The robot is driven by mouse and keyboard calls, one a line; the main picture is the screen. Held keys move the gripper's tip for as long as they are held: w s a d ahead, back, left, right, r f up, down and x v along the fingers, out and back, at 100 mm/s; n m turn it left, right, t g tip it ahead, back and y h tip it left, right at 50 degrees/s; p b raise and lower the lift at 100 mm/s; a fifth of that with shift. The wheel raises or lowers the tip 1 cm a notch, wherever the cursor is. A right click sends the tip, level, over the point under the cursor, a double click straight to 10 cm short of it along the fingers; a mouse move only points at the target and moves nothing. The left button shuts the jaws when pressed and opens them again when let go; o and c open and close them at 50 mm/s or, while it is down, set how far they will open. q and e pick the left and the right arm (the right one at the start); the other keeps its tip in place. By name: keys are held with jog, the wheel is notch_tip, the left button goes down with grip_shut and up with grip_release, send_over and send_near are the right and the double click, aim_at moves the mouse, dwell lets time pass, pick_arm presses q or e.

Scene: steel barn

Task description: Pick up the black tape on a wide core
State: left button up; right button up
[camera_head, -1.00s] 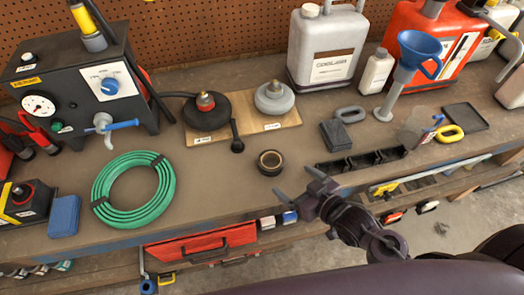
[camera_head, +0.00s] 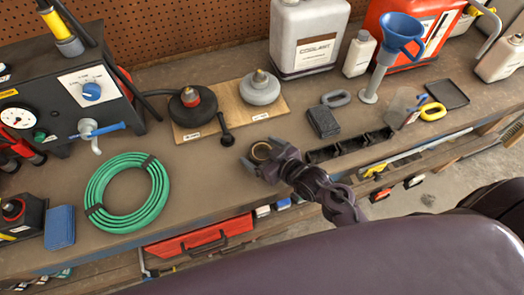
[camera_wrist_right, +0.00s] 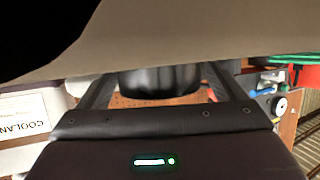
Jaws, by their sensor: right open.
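The black tape on a wide core (camera_head: 261,150) lies on the bench top, with its tan core ring showing in the head view. My right gripper (camera_head: 259,156) is open at the tape, with its fingers spread around it. In the right wrist view the dark side of the tape (camera_wrist_right: 160,81) shows between the two fingers of my right gripper (camera_wrist_right: 158,88), with a gap on each side. The gripper hides part of the tape in the head view. My left gripper is not in view.
A green hose coil (camera_head: 97,211) lies to the left. A board (camera_head: 228,118) with two round fittings sits behind the tape, with a black-handled tool (camera_head: 226,138) near it. A black block (camera_head: 323,122) and a black slotted tray (camera_head: 350,146) lie to the right.

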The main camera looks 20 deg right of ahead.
jog(key=c, duration=1.1)
notch_tip(320, 180, up, 20)
jog(key=shift+r+b, duration=0.1)
jog(key=shift+b, duration=0.2)
